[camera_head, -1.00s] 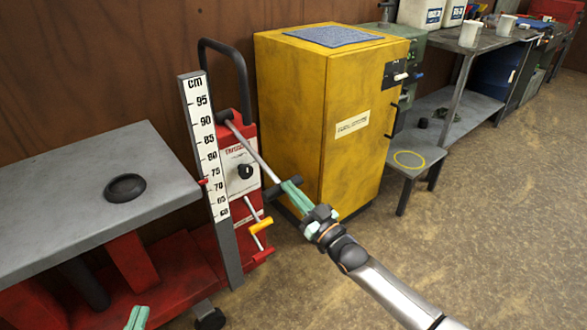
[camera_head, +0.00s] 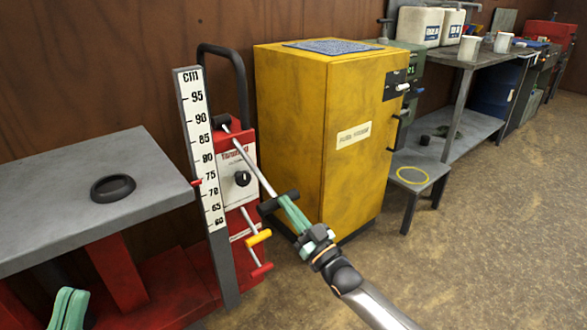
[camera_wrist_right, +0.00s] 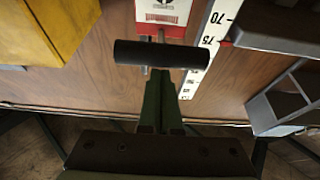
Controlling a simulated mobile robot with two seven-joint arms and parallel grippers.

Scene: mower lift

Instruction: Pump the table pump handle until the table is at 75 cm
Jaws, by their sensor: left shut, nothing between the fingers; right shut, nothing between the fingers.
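The table (camera_head: 60,190) is a grey top on a red base at the left. Its red pointer (camera_head: 196,183) sits close to the 75 mark on the white cm scale (camera_head: 203,150), perhaps slightly below. The red pump (camera_head: 236,160) stands behind the scale. Its metal handle (camera_head: 250,165) slopes down to the right and ends in a black crossbar (camera_head: 267,206). My right gripper (camera_head: 285,203) is shut with its green fingertips at the crossbar. In the right wrist view the crossbar (camera_wrist_right: 168,53) lies across the tips; contact is unclear. My left gripper (camera_head: 68,308) is shut, low at the left.
A yellow cabinet (camera_head: 290,130) stands right of the pump. A yellow-tipped lever (camera_head: 258,237) and a red-tipped one (camera_head: 262,270) stick out below the handle. A black ring-shaped item (camera_head: 113,188) lies on the table. The floor at the right is open.

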